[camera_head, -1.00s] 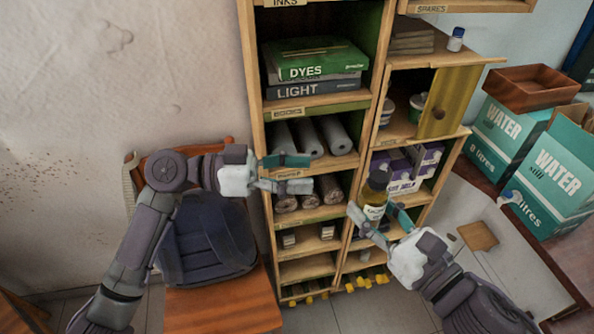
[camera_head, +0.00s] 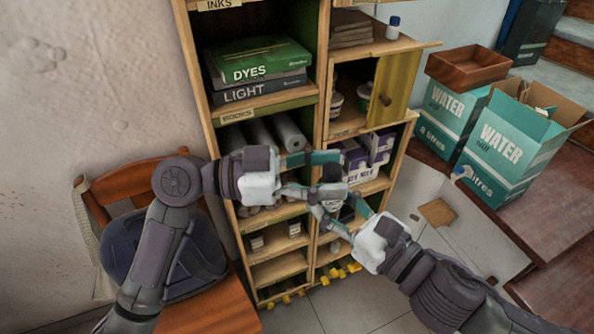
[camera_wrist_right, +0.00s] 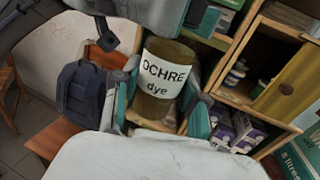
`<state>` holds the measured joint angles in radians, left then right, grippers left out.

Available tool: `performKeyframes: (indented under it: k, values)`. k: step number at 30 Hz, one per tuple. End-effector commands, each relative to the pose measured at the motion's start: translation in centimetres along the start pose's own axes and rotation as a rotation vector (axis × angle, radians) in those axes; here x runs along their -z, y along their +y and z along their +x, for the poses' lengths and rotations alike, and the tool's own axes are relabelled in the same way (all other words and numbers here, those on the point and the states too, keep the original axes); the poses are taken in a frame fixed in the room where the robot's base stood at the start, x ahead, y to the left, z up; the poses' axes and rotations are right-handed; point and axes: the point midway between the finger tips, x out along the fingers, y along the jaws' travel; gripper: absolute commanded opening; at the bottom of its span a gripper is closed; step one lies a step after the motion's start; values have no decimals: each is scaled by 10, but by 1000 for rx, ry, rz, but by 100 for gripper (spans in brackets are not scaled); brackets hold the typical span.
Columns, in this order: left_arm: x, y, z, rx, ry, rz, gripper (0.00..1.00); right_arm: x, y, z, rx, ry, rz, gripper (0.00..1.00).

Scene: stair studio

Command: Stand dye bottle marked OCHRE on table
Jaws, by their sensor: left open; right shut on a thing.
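The dye bottle (camera_head: 332,203) is dark olive-brown with a pale label; in the right wrist view its label reads OCHRE dye (camera_wrist_right: 166,75). My right gripper (camera_head: 342,208) is shut on it and holds it in the air in front of the shelf unit. My left gripper (camera_head: 318,174) is open, its teal-padded fingers at the upper part of the bottle; I cannot tell whether they touch it. The bottle's top is partly hidden by the left fingers in the head view. I cannot tell which surface is the table.
A wooden shelf unit (camera_head: 188,62) with books, rolls and cartons stands behind the grippers. Its yellow cupboard door (camera_head: 397,88) is open. A chair (camera_head: 128,187) with a dark blue bag (camera_head: 130,250) is at left. Water boxes (camera_head: 505,145) stand on a brown surface (camera_head: 560,222) at right.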

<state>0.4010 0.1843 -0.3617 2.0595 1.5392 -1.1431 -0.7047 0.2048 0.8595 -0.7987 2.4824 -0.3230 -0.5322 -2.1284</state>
Motion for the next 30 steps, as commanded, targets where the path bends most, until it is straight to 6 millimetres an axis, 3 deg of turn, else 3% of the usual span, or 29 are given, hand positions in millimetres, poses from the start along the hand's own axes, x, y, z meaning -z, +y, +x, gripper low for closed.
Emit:
performKeyframes:
  k: [13, 23, 26, 27, 30]
  values:
    - [0, 0, 11, 0, -1, 0, 57, -1, 0, 0, 0, -1, 0, 2]
    - [0, 0, 11, 0, 0, 0, 2, -1, 0, 0, 0, -1, 0, 2]
    - [0, 0, 11, 0, 0, 0, 0, -1, 0, 0, 0, -1, 0, 2]
    - [1, 0, 11, 0, 1, 0, 0, -1, 0, 0, 0, -1, 0, 50]
    - [1, 0, 11, 0, 1, 0, 0, -1, 0, 0, 0, -1, 0, 67]
